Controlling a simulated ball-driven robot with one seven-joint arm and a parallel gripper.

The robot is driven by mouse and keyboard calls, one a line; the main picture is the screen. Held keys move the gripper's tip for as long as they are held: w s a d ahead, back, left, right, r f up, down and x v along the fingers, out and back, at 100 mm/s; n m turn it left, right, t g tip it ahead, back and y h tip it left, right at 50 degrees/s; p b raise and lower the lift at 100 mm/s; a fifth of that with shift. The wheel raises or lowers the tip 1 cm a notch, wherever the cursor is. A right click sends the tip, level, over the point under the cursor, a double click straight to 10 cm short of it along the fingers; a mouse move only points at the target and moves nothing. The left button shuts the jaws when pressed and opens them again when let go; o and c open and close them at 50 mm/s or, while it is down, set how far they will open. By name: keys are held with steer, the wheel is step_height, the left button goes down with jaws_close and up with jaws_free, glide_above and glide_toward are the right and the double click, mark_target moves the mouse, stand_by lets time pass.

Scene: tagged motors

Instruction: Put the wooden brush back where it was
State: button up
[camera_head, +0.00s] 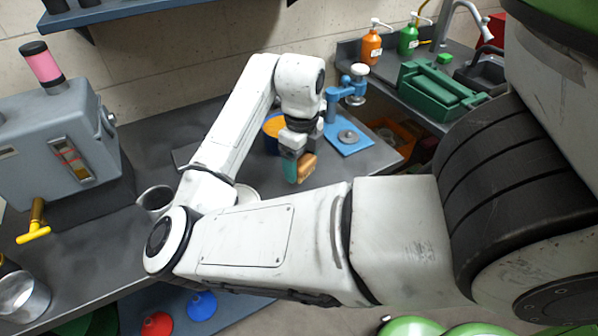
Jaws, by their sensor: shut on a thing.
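The wooden brush (307,166) is a small brown block at the end of my arm, above the dark bench. My gripper (298,156) points down and is shut on it. A teal piece (289,171) shows beside the brown block; I cannot tell whether it belongs to the brush or to a finger. The fingertips are small and partly hidden. I cannot tell the exact gap between the brush and the bench top.
A blue and orange round container (273,127) stands behind my gripper. A blue stand (349,140) is to its right. A grey machine (60,130) fills the left. A metal cup (155,199) stands near my elbow. A green toolbox (437,90) is on the right counter.

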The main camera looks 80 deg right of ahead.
mark_target(299, 173)
steer(key=shift+w+f, duration=0.15)
steer(key=shift+f, duration=0.8)
steer(key=shift+w+f, duration=0.15)
steer(key=shift+f, duration=0.75)
steer(key=shift+f, duration=0.2)
steer(key=o, duration=0.9)
steer(key=shift+o, duration=0.2)
steer(key=shift+r, duration=0.1)
step_height(299, 173, up, 12)
steer(key=shift+r+p, duration=0.15)
steer(key=shift+p, duration=0.25)
